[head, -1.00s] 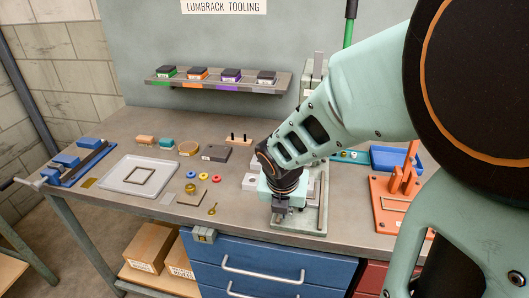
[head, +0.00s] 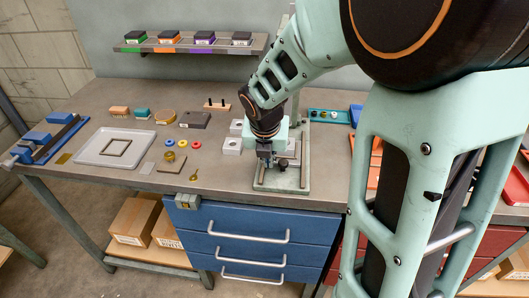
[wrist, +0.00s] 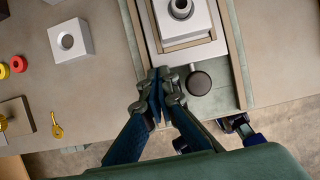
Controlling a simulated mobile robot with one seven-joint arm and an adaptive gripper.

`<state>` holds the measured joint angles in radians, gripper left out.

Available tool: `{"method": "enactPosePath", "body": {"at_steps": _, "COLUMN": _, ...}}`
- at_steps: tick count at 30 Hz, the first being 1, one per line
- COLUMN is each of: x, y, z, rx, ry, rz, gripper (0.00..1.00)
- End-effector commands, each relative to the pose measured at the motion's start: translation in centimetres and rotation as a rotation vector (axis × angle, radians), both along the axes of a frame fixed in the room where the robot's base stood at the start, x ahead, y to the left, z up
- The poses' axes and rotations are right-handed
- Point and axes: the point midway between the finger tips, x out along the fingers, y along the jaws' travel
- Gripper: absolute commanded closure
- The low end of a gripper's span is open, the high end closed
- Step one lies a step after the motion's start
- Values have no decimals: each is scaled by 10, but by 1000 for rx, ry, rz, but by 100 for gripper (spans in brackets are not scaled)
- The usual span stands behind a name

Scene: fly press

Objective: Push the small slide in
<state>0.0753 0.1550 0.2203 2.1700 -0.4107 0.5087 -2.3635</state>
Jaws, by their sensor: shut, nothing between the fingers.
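The small slide (wrist: 204,51) is a pale plate between the rails of the fly press base (wrist: 239,67) in the wrist view. It carries a light block with a round dark-centred insert (wrist: 181,8). A round black knob (wrist: 198,83) sits at its near end. My gripper (wrist: 158,80) is shut and empty, just left of the knob, over the near part of the base; I cannot tell whether it touches anything. In the head view my gripper (head: 264,157) hangs low over the press base (head: 284,180), and my arm hides much of the press and slide.
Left of the press lie a holed light block (wrist: 70,41), red and yellow rings and a brass key-like piece (wrist: 56,127). A pale tray (head: 115,147) and a blue vise (head: 45,140) stand farther left. Orange and blue fixtures stand right. Blue drawers (head: 250,235) are below the bench edge.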

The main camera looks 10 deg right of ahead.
Motion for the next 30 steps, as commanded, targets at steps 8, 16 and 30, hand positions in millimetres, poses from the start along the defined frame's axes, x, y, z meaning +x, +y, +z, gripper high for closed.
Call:
{"method": "enactPosePath", "body": {"at_steps": 8, "x": 29, "y": -10, "z": 1, "rx": 1, "ry": 3, "rz": -2, "gripper": 100}}
{"method": "enactPosePath", "body": {"at_steps": 16, "x": 33, "y": -12, "z": -1, "rx": 0, "ry": 2, "rz": -3, "gripper": 100}}
{"method": "enactPosePath", "body": {"at_steps": 30, "x": 31, "y": -2, "z": -1, "rx": 0, "ry": 2, "rz": 0, "gripper": 100}}
